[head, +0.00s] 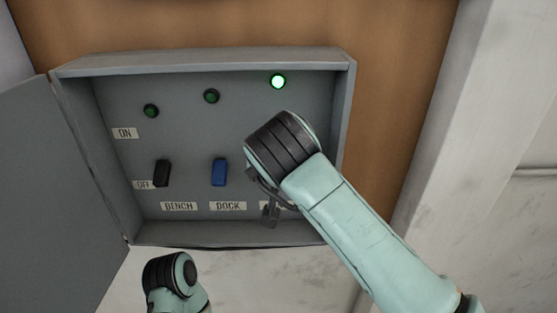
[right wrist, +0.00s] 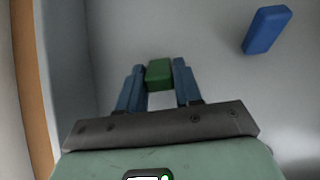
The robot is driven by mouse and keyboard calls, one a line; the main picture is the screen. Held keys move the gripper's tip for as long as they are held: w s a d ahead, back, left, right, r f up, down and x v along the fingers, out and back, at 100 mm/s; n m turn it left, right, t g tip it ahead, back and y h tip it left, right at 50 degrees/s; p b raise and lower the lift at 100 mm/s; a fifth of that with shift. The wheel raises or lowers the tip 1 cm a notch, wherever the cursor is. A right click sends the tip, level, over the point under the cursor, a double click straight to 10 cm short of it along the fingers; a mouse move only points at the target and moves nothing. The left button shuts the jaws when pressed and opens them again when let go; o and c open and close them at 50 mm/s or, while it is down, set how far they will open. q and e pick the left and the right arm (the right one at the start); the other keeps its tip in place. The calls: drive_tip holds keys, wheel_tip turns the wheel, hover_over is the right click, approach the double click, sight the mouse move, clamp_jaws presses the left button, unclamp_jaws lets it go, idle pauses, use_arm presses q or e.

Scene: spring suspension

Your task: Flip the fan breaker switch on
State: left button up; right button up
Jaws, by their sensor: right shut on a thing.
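A green switch lever (right wrist: 159,72) shows in the right wrist view, between the two blue fingers of my right gripper (right wrist: 158,82). The gripper is shut on it. In the head view my right wrist hides this lever and most of the third label, so I cannot read the fan name. The indicator lamp (head: 278,82) at the top of that right column glows bright green. Part of my left arm shows at the bottom of the head view, but its gripper does not show.
The grey breaker box (head: 200,63) hangs open, its door (head: 60,190) swung left. The black BENCH lever (head: 162,173) and the blue DOCK lever (head: 219,172) stand low near the OFF label (head: 142,185). Their lamps (head: 151,111) (head: 211,96) are dark.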

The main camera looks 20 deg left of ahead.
drive_tip(key=o, duration=1)
drive_tip(key=shift+c, duration=0.2)
drive_tip(key=v, duration=1.3)
drive_tip(key=shift+d+r, duration=0.1)
